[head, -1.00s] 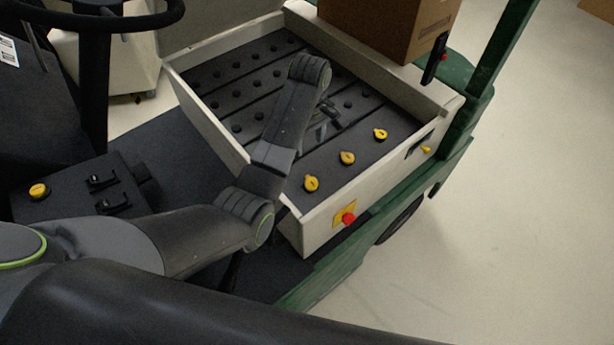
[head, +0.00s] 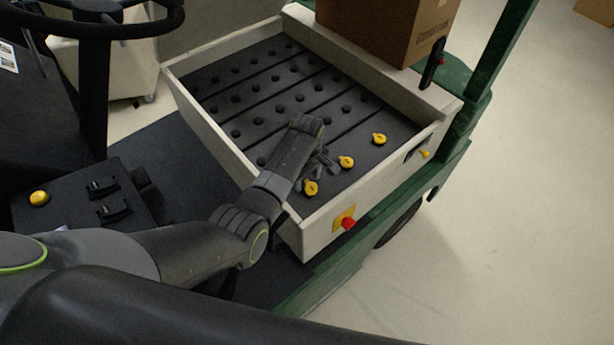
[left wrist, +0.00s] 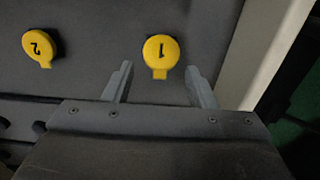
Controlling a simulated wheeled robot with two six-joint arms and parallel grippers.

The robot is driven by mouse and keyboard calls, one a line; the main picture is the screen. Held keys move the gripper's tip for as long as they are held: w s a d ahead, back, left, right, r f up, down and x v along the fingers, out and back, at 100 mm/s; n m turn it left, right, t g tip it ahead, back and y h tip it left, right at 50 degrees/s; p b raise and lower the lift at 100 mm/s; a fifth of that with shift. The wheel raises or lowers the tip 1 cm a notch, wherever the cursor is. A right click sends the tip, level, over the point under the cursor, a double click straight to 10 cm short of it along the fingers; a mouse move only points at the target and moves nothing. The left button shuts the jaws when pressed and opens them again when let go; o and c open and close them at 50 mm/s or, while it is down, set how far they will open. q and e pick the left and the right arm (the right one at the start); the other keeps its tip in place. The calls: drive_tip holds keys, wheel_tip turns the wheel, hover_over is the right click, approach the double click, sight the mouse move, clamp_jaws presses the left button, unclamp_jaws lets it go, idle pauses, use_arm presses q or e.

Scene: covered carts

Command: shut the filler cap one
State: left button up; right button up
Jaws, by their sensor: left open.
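Filler cap one (head: 310,188) is a round yellow cap with a small tab, in the near corner of the cart's dark battery compartment. In the left wrist view the cap marked 1 (left wrist: 161,50) is centred just ahead of my left fingers, its tab pointing towards the gripper. My left gripper (head: 316,172) is open beside this cap; in the wrist view its two fingers (left wrist: 160,68) stand left and right of the cap's tab, with gaps. My right gripper is not in view.
Cap two (left wrist: 40,45) is to the left in the wrist view, with another yellow cap (head: 379,139) farther along the row. A cardboard box (head: 385,30) stands behind.

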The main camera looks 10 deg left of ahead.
use_arm(q)
drive_tip(key=c, duration=0.9)
drive_tip(key=shift+c, duration=0.2)
drive_tip(key=shift+a, duration=0.1)
drive_tip(key=shift+w+a+f+g+h+b, duration=0.2)
drive_tip(key=shift+a+f+g+h+b, duration=0.1)
drive_tip(key=shift+g+h+b, duration=0.15)
drive_tip(key=shift+w+a+f+g+h+b, duration=0.2)
drive_tip(key=shift+f+g+h+b, duration=0.15)
drive_tip(key=shift+h+b, duration=0.15)
drive_tip(key=h+b, duration=0.1)
drive_tip(key=f+g+b, duration=0.1)
drive_tip(key=b, duration=0.1)
drive_tip(key=g+h+b, duration=0.1)
drive_tip(key=shift+w+a+f+h+b, duration=0.2)
drive_tip(key=shift+w+a+h+b, duration=0.05)
drive_tip(key=shift+h+b, duration=0.1)
drive_tip(key=shift+a+f+g+h+b, duration=0.1)
drive_tip(key=shift+g+h+b, duration=0.35)
drive_tip(key=shift+b, duration=0.6)
